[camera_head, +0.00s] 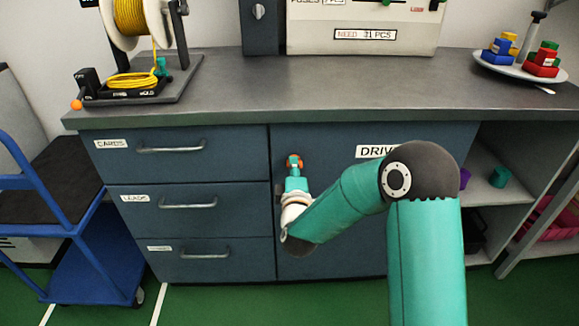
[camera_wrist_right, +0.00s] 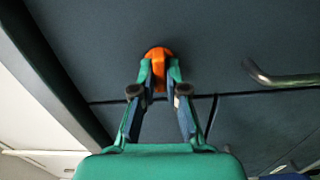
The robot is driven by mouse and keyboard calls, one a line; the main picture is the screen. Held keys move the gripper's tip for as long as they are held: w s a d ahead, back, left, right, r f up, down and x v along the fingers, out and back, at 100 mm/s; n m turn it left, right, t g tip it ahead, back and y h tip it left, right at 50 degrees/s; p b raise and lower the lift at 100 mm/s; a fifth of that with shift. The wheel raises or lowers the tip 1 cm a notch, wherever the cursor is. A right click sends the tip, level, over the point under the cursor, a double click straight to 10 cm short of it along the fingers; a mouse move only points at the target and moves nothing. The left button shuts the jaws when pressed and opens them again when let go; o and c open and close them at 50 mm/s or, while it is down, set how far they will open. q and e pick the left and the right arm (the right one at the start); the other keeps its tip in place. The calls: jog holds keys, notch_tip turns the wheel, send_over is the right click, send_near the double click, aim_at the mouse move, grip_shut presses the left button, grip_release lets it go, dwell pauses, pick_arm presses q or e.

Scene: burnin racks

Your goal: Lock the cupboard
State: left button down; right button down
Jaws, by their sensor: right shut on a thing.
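The cupboard door (camera_head: 345,240) is dark blue-grey, with a partly covered label (camera_head: 375,151) starting "DRIV". It looks closed, flush beside the drawers. A small orange lock knob (camera_head: 294,158) sits near its upper left edge; it also shows in the wrist view (camera_wrist_right: 157,53), with a round base and a raised bar. My right gripper (camera_head: 294,168) is at the knob. In the wrist view, its fingers (camera_wrist_right: 160,75) are closed on the bar from both sides. The bar's exact angle is hard to tell. My left gripper is out of view.
Three drawers with handles (camera_head: 172,149) are left of the door. Open shelves (camera_head: 490,200) are to its right. The grey worktop (camera_head: 310,90) overhangs above, holding a cable spool (camera_head: 130,18) and a plate of coloured blocks (camera_head: 508,68). A blue trolley (camera_head: 90,250) stands left.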

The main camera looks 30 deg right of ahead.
jog(key=shift+w+a+n, duration=0.1)
jog(key=shift+a+n, duration=0.05)
jog(key=shift+n, duration=0.35)
jog(key=c, duration=1.2)
grip_release()
jog(key=v, duration=0.7)
jog(key=shift+f, duration=0.1)
